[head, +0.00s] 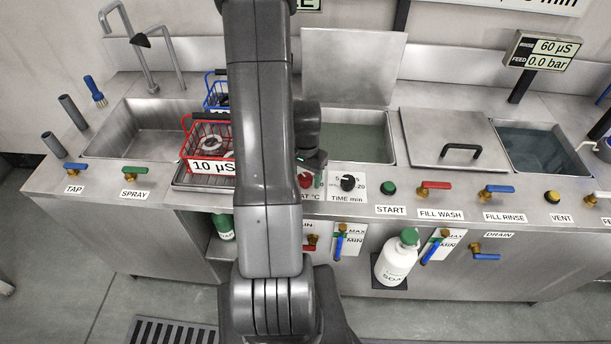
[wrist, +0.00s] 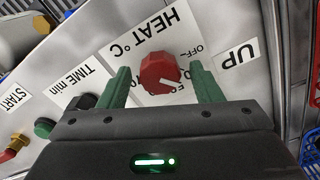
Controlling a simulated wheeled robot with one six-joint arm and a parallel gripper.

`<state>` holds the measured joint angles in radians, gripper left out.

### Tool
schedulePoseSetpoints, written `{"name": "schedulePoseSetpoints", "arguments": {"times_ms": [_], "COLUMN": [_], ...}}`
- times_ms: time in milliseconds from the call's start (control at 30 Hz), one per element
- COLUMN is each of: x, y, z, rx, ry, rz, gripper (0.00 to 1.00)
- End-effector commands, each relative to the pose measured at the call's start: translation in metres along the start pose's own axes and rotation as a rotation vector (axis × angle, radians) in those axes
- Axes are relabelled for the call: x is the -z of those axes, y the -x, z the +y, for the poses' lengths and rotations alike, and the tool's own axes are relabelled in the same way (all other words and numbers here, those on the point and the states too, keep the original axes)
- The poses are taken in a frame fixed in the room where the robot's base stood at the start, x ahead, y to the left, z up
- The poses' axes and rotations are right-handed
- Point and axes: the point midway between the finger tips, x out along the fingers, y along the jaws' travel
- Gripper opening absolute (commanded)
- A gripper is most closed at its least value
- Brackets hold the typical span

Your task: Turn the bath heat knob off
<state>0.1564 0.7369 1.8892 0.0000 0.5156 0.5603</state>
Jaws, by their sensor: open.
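The bath heat knob (head: 305,180) is red and sits on the front panel above the label ending "AT °C". In the wrist view the red knob (wrist: 159,73) is on a white plate marked HEAT °C (wrist: 143,34), seen upside down. Its white mark faces the lower right of that picture, away from the word OFF (wrist: 194,49) at the upper right. My gripper (wrist: 160,68) is open, with one green finger on each side of the knob and visible gaps between. Some scale numbers are partly hidden by the knob and gripper.
The black time knob (head: 348,183) and green start button (head: 388,188) are just right. A red basket (head: 206,143) stands left on a tray. Red and blue valve levers line the front edge. A white soap bottle (head: 396,260) stands below.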

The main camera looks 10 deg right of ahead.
Motion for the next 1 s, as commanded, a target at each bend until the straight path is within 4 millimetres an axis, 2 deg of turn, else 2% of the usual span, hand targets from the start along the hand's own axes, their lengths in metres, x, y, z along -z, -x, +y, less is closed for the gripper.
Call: {"name": "schedulePoseSetpoints", "arguments": {"times_ms": [400, 633, 1000], "x": [-0.0002, -0.0001, 0.0], "y": [-0.0066, -0.0064, -0.0076], "z": [0.0001, 0.0001, -0.0001], "rx": [0.0, 0.0, 0.0], "ry": [0.0, 0.0, 0.06], "rz": [0.0, 0.0, 0.001], "gripper": [0.59, 0.14, 0.14]}}
